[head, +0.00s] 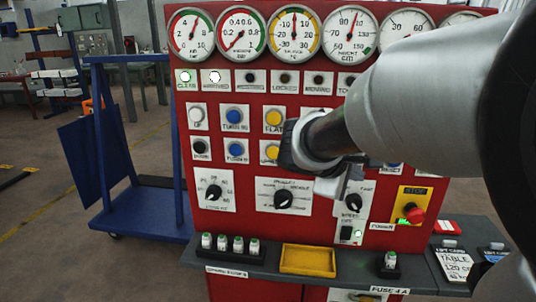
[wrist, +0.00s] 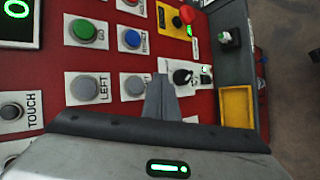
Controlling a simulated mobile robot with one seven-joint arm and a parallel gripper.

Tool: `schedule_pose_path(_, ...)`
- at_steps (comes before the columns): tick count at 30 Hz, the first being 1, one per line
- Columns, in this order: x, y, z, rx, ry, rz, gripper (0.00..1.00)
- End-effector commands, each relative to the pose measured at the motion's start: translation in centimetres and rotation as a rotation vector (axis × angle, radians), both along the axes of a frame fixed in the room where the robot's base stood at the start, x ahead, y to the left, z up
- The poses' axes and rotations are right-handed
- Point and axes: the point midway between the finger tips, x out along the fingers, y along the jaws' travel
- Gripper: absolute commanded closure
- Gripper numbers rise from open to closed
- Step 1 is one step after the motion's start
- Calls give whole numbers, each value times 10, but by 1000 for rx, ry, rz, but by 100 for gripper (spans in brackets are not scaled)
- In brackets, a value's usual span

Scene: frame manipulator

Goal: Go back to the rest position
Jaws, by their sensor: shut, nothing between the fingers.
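My gripper (head: 345,188) is in front of the red control panel (head: 232,222) in the head view, on the right half of the picture. My arm hides part of the panel's button rows and the right-hand gauges. In the wrist view the closed fingers (wrist: 160,97) show in the middle, over the panel, beside a black knob (wrist: 182,77). Whether the fingertips touch the panel cannot be told.
A grey ledge (head: 270,262) with a yellow tray (head: 308,260) runs below the panel. A red emergency stop (head: 415,214) sits at lower right. A blue cart (head: 150,208) stands at left. Open floor (head: 40,220) lies beyond it.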

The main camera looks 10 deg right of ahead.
Motion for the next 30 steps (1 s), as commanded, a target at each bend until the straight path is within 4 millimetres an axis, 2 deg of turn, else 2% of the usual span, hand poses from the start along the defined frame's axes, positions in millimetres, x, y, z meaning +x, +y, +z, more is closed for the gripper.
schedule_pose_path(2,-1,0,0,4,-1,-4,100)
schedule_pose_path(5,-18,-1,1,54,-13,-44,100)
schedule_pose_path(8,-57,4,-2,190,-41,-137,100)
schedule_pose_path(12,-123,28,-17,474,-87,-290,100)
schedule_pose_path(15,-155,52,-28,660,-108,-363,100)
schedule_pose_path(18,-179,76,-35,823,-124,-413,100)
schedule_pose_path(24,-213,127,-41,1126,-143,-471,100)
schedule_pose_path(25,-215,132,-34,1155,-142,-475,100)
schedule_pose_path(27,-213,130,-9,1140,-137,-476,100)
schedule_pose_path(30,-213,129,13,1138,-137,-476,100)
